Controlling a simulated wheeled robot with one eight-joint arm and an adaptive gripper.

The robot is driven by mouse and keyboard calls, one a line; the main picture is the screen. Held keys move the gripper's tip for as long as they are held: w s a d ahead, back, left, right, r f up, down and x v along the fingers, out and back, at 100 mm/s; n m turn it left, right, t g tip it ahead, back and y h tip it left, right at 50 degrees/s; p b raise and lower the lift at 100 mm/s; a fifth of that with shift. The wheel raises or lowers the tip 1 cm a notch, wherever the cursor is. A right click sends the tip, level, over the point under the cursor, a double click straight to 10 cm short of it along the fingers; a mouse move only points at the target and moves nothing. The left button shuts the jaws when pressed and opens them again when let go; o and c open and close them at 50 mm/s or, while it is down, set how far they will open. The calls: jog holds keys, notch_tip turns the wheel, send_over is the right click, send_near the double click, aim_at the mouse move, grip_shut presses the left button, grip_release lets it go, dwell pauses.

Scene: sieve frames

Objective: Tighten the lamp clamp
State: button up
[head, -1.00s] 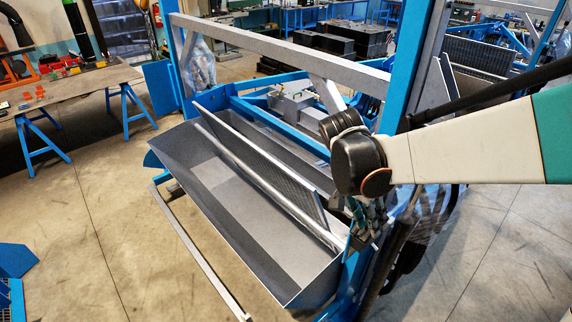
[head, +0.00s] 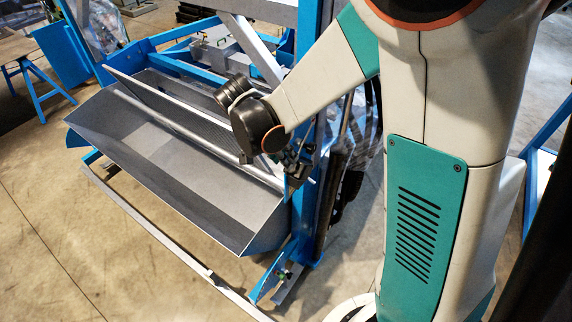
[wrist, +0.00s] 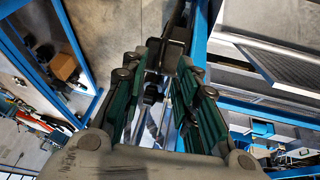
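My gripper (head: 298,168) is at the right end of the grey trough, beside the blue upright post (head: 312,110) in the head view. In the wrist view my gripper (wrist: 158,85) has its two green-padded fingers spread apart with a gap between them. A dark bracket-like part (wrist: 166,54) lies just beyond the fingertips, next to a blue beam. I cannot tell whether it is the lamp clamp or whether the fingers touch it. No lamp is clearly recognisable in either view. In the head view, the wrist hides part of the area around the fingers.
The grey trough (head: 160,165) with a mesh screen stands in the blue frame left of my gripper. A long grey rail (head: 165,250) runs low in front of it. The concrete floor (head: 60,250) at the lower left is clear.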

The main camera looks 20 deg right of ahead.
jog(key=shift+b+x, duration=0.7)
jog(key=shift+x, duration=1.3)
jog(key=shift+c, duration=0.3)
grip_shut()
